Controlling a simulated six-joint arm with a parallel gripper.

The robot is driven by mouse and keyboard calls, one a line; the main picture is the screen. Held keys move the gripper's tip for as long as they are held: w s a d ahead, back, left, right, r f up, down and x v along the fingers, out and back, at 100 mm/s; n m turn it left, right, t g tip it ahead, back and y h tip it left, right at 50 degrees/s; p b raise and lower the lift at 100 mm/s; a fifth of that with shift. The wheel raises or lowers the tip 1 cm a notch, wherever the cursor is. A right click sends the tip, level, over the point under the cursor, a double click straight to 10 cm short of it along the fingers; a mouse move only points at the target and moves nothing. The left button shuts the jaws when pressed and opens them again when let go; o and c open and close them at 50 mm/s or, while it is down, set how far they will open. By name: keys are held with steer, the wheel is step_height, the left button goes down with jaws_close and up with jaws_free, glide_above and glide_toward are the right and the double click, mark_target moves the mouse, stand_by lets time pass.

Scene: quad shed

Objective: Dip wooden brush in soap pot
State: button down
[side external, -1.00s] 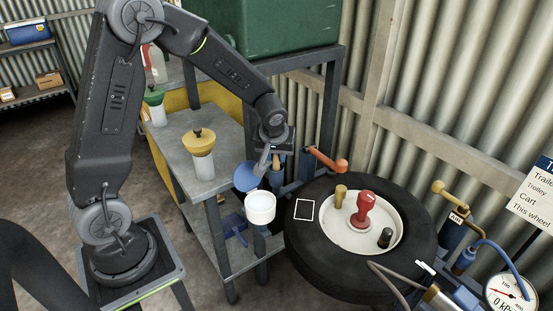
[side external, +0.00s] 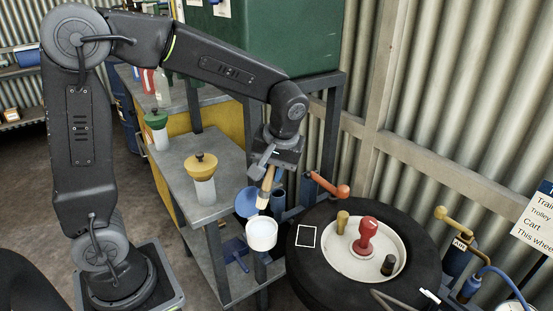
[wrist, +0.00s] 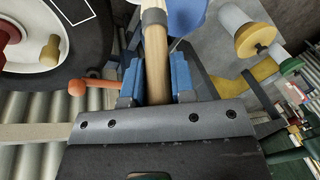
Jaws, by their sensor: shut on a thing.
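My gripper (side external: 266,172) is shut on the wooden brush (side external: 265,189), holding it by its pale handle, slightly tilted with the lower end down. In the wrist view my gripper (wrist: 156,82) has its blue pads either side of the brush (wrist: 156,55). The soap pot (side external: 262,238) is a white cup with a pale inside, its blue lid (side external: 246,202) standing open behind it. The brush's lower end appears just above the pot's rim, apart from its contents. The pot itself is not clear in the wrist view; a blue part (wrist: 187,14) there looks like the lid.
A black tyre (side external: 305,268) with a white hub lies to the right, with a red-handled stamp (side external: 367,238) on the hub. An orange-tipped lever (side external: 328,184) is near the arm. A yellow-topped bottle (side external: 202,178) and a green-topped bottle (side external: 155,128) stand on the grey bench.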

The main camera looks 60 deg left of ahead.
steer(key=shift+s+d+f, duration=0.15)
steer(key=shift+s+d, duration=0.05)
steer(key=shift+s, duration=0.05)
steer(key=shift+f, duration=2.8)
steer(key=shift+f, duration=0.65)
steer(key=shift+r, duration=3.55)
steer(key=shift+w, duration=0.15)
